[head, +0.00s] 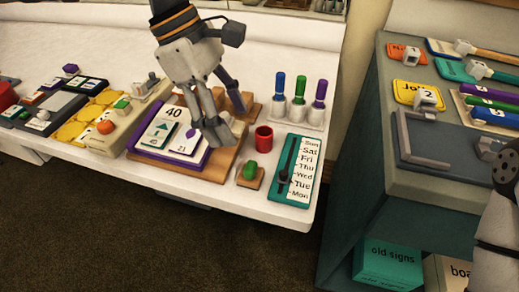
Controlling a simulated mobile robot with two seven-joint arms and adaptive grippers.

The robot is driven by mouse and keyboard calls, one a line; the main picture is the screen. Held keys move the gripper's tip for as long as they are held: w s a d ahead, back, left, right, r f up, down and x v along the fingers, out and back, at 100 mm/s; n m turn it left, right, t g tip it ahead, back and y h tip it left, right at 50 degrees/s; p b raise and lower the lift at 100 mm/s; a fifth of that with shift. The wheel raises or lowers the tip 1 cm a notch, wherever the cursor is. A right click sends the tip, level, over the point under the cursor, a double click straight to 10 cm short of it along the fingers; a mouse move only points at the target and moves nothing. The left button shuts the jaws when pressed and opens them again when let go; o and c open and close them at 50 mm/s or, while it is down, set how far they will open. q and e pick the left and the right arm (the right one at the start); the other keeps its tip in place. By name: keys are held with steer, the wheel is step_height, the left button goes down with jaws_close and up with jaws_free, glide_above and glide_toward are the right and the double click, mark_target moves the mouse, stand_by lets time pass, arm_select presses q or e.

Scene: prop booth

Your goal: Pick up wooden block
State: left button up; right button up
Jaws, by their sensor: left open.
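My left gripper (227,118) reaches down from the top over the white table, its fingers apart, above the far right edge of a wooden board (213,170). A brown wooden piece (249,114) shows just behind and beside the fingers, partly hidden by them. I cannot tell whether it is a separate block or whether the fingers touch it. A small wooden base (251,184) with a green knob (250,169) stands nearer the front edge. My right gripper is not in view; only part of my right arm shows at the right edge.
Number cards on a purple tray (148,153) lie on the board. A red cup (264,138), a weekday slider board (299,169) and a marker stand (307,117) are to the right. A grey-topped cabinet (435,183) stands beyond a gap.

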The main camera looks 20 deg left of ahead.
mark_target(249, 166)
arm_select(q)
steer(key=x, duration=0.7)
steer(key=s+x, duration=0.1)
steer(key=x, duration=0.3)
steer(key=shift+a+f+b, duration=0.1)
steer(key=shift+a+b, duration=0.25)
steer(key=shift+a, duration=0.05)
steer(key=shift+d+f, duration=0.15)
steer(key=shift+f, duration=0.15)
steer(key=c, duration=1.3)
steer(key=shift+w+r, duration=0.15)
steer(key=shift+r, duration=1.35)
steer(key=s+r+p, duration=0.1)
steer(key=s+r, duration=0.2)
steer(key=s, duration=0.1)
steer(key=s+a+r+p, duration=0.1)
steer(key=s+r, duration=0.2)
steer(key=s, duration=0.2)
steer(key=s+a+r+p, duration=0.1)
steer(key=s+r, duration=0.3)
steer(key=s, duration=0.1)
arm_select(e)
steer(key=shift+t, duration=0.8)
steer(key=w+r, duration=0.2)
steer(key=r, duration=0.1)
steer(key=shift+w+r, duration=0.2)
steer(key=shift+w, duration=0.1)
